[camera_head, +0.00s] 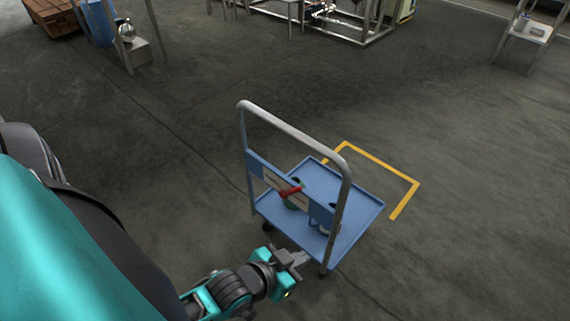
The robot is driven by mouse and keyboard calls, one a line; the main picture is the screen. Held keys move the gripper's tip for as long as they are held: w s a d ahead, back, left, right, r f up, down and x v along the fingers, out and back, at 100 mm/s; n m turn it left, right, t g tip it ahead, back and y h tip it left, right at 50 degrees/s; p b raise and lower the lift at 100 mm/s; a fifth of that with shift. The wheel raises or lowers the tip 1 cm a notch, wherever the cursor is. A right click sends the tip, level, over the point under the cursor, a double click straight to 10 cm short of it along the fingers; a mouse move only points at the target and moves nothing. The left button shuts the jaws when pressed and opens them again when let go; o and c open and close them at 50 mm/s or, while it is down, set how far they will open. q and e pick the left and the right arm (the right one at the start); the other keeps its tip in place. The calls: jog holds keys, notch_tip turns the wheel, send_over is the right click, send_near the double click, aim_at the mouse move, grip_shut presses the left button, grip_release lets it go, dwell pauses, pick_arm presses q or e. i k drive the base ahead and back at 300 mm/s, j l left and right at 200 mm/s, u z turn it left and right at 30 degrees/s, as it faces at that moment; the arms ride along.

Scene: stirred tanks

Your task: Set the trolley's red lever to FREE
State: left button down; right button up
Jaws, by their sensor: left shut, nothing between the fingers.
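The trolley (349,228) has a blue deck and a tall grey push handle (295,131) on its near side. A blue panel crosses the handle frame, and the red lever (290,191) sits on a pale plate (275,181) at the panel's middle. The lever is tilted, its right end higher. Any lettering on the plate is too small to read. My left gripper (303,256) is shut and empty, low in front of the trolley's near edge, below the lever and apart from it. My right gripper is not in view.
A yellow floor marking (385,165) lies behind and right of the trolley. Round items stand on the deck behind the panel. A metal frame (340,25) is at the back, a small table (531,30) at the far right. The grey floor between is clear.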

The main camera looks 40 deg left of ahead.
aim_at(284, 195)
jog(key=i+l+u, duration=0.1)
jog(key=l+u, duration=1.05)
jog(key=l, duration=0.15)
